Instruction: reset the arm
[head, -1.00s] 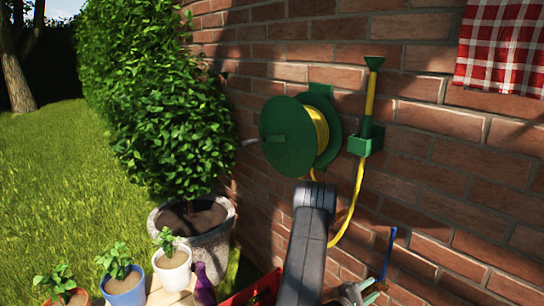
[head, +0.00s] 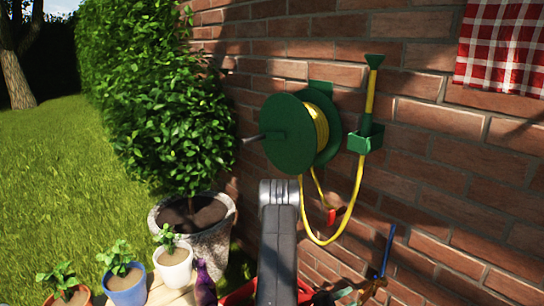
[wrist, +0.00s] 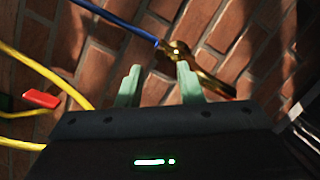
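My gripper shows in the wrist view (wrist: 158,85) with its two pale green fingers apart and nothing between them. In the head view it is at the bottom edge, right of my arm, mostly cut off or hidden. Behind the fingers in the wrist view, a brass fitting (wrist: 180,55) joins a blue hose or handle (wrist: 120,18). I cannot tell its exact distance from the right fingertip.
A green hose reel (head: 287,135) with yellow hose (head: 361,190) hangs on the brick wall (head: 440,170). A red piece (head: 331,216) hangs below it. Potted plants (head: 126,285) and a purple bottle (head: 204,285) stand lower left. A checked cloth (head: 505,45) hangs upper right.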

